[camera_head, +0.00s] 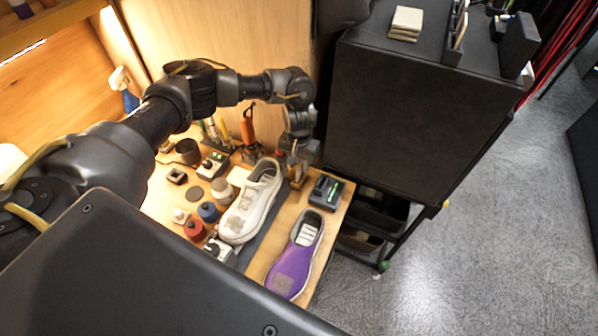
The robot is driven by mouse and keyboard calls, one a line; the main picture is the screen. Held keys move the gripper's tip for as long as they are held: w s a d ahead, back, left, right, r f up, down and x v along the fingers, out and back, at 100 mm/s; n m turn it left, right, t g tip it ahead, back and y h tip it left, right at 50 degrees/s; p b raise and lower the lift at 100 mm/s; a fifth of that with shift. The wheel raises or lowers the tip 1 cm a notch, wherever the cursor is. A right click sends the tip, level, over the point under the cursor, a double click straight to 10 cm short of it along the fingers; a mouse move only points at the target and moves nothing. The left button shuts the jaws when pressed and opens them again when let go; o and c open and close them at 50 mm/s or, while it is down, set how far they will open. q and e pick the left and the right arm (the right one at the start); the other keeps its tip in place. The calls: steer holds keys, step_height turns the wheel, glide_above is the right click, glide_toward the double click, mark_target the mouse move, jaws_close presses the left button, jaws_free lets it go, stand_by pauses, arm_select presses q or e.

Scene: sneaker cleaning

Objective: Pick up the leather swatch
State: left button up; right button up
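My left arm reaches in from the left and over the workbench. Its gripper (297,160) points down at the bench's back right, just beyond the toe-to-heel line of the white sneaker (247,203). A small brown piece (297,179) shows directly under the gripper; I cannot tell whether it is the leather swatch or whether the fingers touch it. The fingertips are small and partly hidden, so their opening is unclear. A stack of cream squares (406,22) lies on the dark cabinet. My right gripper is out of view.
A purple sneaker (292,262) lies at the bench's right edge, with a dark device (327,191) behind it. Red (195,230) and blue (208,211) jars and several small items crowd the left. The dark cabinet (410,110) stands close to the gripper's right.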

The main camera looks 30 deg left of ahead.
arm_select(q)
step_height(320, 180, down, 2)
steer(key=shift+f, duration=0.1)
jaws_close()
steer(key=shift+r, duration=0.2)
